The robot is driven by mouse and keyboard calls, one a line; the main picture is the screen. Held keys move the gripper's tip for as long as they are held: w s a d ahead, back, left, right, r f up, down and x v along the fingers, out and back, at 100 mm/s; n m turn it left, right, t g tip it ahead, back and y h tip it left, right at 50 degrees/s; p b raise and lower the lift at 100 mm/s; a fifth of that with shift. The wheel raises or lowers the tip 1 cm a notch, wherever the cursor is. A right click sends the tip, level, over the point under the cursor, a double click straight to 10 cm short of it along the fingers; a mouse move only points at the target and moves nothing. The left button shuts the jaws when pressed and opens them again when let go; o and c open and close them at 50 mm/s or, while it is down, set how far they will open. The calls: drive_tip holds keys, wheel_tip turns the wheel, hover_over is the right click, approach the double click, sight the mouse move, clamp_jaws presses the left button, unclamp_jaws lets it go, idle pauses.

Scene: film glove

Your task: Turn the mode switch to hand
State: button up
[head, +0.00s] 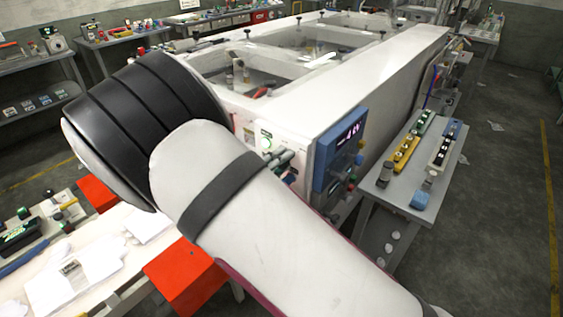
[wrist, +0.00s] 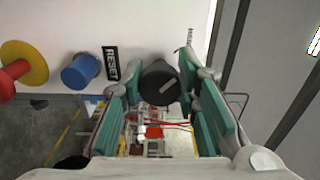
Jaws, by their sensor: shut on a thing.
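The mode switch (wrist: 158,84) is a round black knob with a pale pointer line, in the middle of the wrist view. The line slants toward the upper right in the picture. My gripper (wrist: 161,72) has its teal-padded fingers on both sides of the knob and is shut on it. The position labels around the knob are too small or hidden to read. In the head view my gripper (head: 281,161) is at the white panel on the machine's near end, partly hidden behind my arm. The knob cannot be made out there.
Left of the knob are a RESET label (wrist: 111,63), a blue button (wrist: 80,71) and a red button on a yellow base (wrist: 24,66). A blue display box (head: 340,150) stands right of my gripper. A grey side table (head: 385,187) holds several parts.

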drive_tip(key=shift+a, duration=0.1)
drive_tip(key=o, duration=1.2)
drive_tip(key=shift+c, duration=0.2)
drive_tip(key=v, duration=1.2)
